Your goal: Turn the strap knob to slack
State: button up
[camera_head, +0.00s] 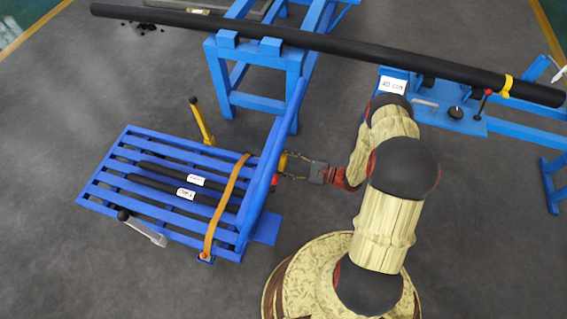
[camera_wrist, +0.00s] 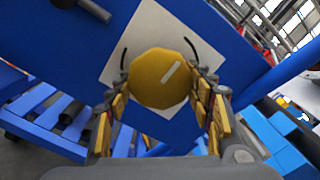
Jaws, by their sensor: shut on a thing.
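The strap knob (camera_wrist: 152,92) is yellow and faceted, with a white pointer line slanting to the upper right. It sits on a white plate (camera_wrist: 150,35) with a black arc mark on each side, fixed to a blue panel. My gripper (camera_wrist: 163,82) has a finger on each side of the knob and is shut on it. In the head view the knob (camera_head: 283,160) is partly hidden by my gripper (camera_head: 289,165) at the right end of the blue slatted rack (camera_head: 109,151). The orange strap (camera_head: 225,205) crosses the rack over two black bars and looks fairly straight.
The black bars (camera_head: 157,187) carry white labels. A long black pipe (camera_head: 350,45) rests on a blue stand behind. The floor left of the rack is clear.

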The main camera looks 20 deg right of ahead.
jog(key=shift+f, duration=0.1)
dwell(0.4)
jog(key=o, duration=1.2)
jog(key=shift+c, duration=0.2)
jog(key=v, duration=1.2)
